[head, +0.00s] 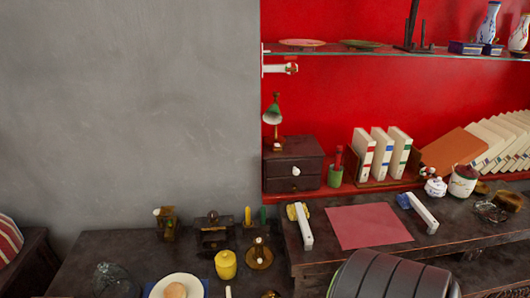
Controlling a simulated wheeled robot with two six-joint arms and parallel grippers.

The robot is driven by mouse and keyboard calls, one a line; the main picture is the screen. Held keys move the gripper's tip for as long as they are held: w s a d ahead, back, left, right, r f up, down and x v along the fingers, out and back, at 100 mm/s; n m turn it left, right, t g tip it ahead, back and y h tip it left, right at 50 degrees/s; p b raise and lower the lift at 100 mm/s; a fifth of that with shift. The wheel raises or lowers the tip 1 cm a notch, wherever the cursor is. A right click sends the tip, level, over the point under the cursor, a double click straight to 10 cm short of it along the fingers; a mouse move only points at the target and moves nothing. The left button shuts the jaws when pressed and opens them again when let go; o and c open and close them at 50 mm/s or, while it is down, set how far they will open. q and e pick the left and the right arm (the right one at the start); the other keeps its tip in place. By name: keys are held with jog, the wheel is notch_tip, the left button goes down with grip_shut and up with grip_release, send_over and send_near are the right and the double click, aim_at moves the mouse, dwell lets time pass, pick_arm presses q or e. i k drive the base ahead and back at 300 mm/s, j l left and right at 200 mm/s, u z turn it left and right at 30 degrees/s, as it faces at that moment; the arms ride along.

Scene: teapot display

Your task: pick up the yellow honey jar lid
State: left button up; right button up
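A small yellow jar (226,268) stands upright on the dark lower table (85,262), left of centre near the bottom of the head view. A yellow lid (226,256) with a small knob sits on top of it. The jar stands between a white plate and a brass-coloured object. Neither of my grippers shows in the head view.
A white plate (190,280) holding a round tan item is left of the jar. A brass-coloured object (259,256) stands close on its right, and a dark wooden object (213,232) behind. A dark ribbed rounded shape (390,276) fills the bottom right.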

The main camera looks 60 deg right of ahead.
aim_at(224, 258)
jog(key=z, duration=1.35)
